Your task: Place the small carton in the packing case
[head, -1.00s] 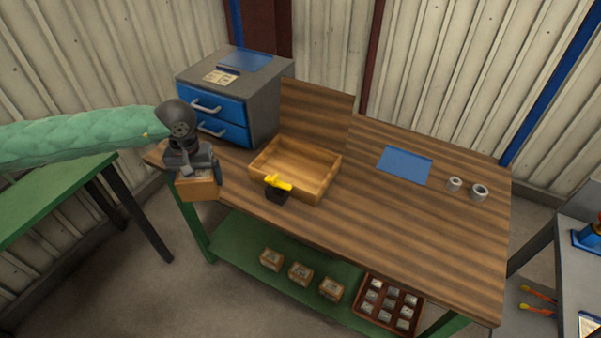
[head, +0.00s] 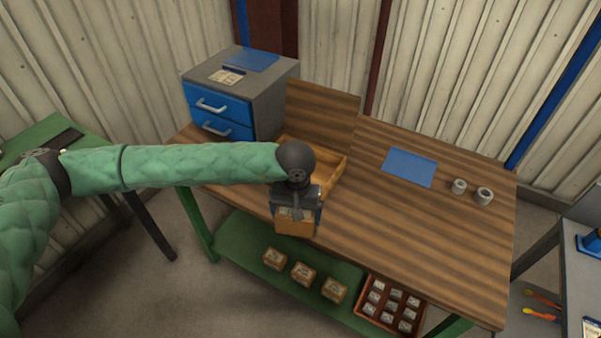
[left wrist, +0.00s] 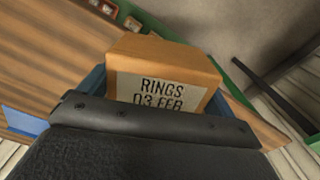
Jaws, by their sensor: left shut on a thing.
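My left gripper (head: 298,208) is shut on the small carton (head: 295,226), in front of the packing case and near the front edge of the bench. In the left wrist view the carton (left wrist: 165,65) is a brown box with a label reading "RINGS 03 FEB", held between the fingers. The packing case (head: 333,172) is an open, shallow wooden box on the bench. My left arm and gripper hide much of it, including most of its inside. My right gripper is not in view.
A cabinet with blue drawers (head: 218,110) stands at the bench's back left. A blue sheet (head: 409,167) and two grey rings (head: 459,186) lie on the right of the bench (head: 400,230). The lower shelf holds several small boxes and a red tray (head: 363,318).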

